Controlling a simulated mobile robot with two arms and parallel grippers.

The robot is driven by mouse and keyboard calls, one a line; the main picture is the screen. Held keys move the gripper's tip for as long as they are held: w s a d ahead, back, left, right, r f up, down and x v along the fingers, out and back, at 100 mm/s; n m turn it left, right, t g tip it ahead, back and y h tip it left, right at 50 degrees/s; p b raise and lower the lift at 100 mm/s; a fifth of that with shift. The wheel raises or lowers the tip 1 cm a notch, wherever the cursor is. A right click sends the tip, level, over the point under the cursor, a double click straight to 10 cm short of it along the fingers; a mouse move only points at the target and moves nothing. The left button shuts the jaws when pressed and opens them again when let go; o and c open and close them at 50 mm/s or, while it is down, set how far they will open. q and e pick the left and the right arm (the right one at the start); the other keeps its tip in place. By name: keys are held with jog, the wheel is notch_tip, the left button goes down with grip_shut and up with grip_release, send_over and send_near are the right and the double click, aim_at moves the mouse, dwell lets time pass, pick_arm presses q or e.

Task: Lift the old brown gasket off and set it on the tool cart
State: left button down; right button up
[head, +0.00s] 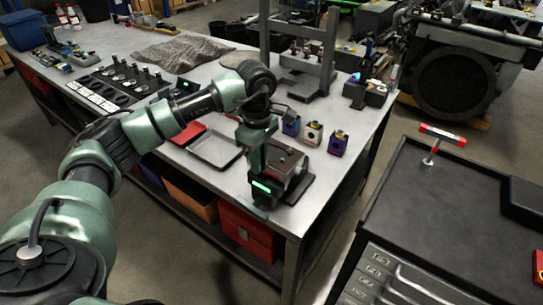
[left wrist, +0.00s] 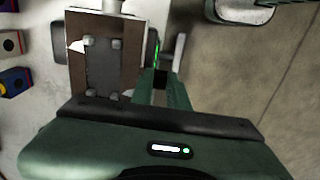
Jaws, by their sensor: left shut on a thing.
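The brown gasket (head: 287,158) lies flat on top of a grey metal block on the workbench, near the bench's front right corner. In the left wrist view the gasket (left wrist: 130,70) shows as a brown frame around a dark plate with bolt heads. My left gripper (head: 263,190) points down at the gasket's near edge. Its fingers (left wrist: 163,85) are shut on that edge in the left wrist view; the exact contact is partly hidden. The tool cart (head: 430,190) stands at the right with a dark, mostly bare top. My right gripper is not in view.
A shallow metal tray (head: 215,148) lies left of the block. Several small coloured boxes (head: 313,134) stand behind it, and a press frame (head: 300,60) is further back. A red-handled tool (head: 441,135) stands at the cart's far edge. A floor gap separates bench and cart.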

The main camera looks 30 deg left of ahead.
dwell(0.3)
pick_arm(q)
notch_tip(320, 180, up, 22)
jog(key=p, duration=0.1)
dwell(0.8)
jog(key=shift+r, duration=0.15)
notch_tip(320, 180, up, 3)
jog(key=p, duration=0.3)
jog(key=shift+f, duration=0.2)
